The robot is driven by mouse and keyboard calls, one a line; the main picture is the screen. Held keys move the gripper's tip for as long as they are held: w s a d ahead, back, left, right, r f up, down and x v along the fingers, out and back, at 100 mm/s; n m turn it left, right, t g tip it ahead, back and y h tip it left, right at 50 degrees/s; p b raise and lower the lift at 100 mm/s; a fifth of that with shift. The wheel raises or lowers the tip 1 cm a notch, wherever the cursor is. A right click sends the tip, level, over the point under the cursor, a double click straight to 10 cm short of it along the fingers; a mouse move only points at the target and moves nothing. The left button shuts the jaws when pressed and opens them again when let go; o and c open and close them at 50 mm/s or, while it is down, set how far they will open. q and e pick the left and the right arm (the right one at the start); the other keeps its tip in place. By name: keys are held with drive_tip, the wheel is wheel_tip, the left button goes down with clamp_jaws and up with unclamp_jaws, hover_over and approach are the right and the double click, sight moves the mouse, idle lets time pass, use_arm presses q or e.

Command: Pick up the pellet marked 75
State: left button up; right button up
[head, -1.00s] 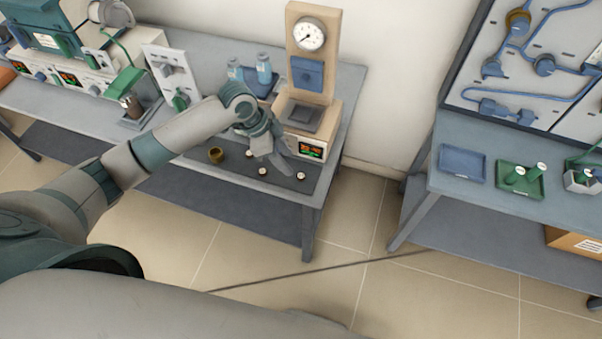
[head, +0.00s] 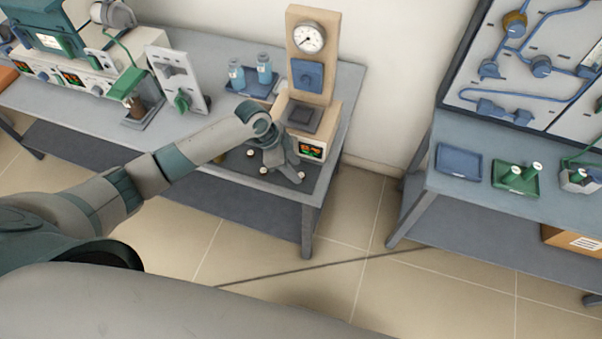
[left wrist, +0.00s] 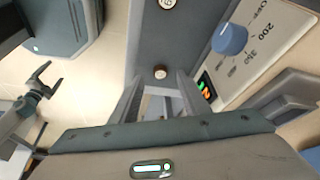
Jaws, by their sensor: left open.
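Several small pale-topped pellets lie on the dark mat at the bench's right end. In the head view one pellet (head: 250,153) is left of my left gripper (head: 282,172), one (head: 263,170) is by its left finger and one (head: 301,175) is by its right finger. In the left wrist view my left gripper (left wrist: 158,92) is open and empty, with a pellet (left wrist: 160,72) just beyond the fingertips, roughly centred between them. Another pellet (left wrist: 167,4) shows at the top edge. Their marks are too small to read surely.
A press with a dial gauge (head: 310,38) and a lit display (head: 312,150) stands close behind my left gripper. Blue-capped bottles (head: 264,68) stand in a tray behind. The right bench holds a blue tray (head: 459,161) and a green tray (head: 516,180).

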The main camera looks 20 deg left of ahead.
sight(301, 176)
use_arm(q)
drive_tip(key=shift+p+x, duration=0.3)
drive_tip(key=shift+x, duration=1.1)
clamp_jaws()
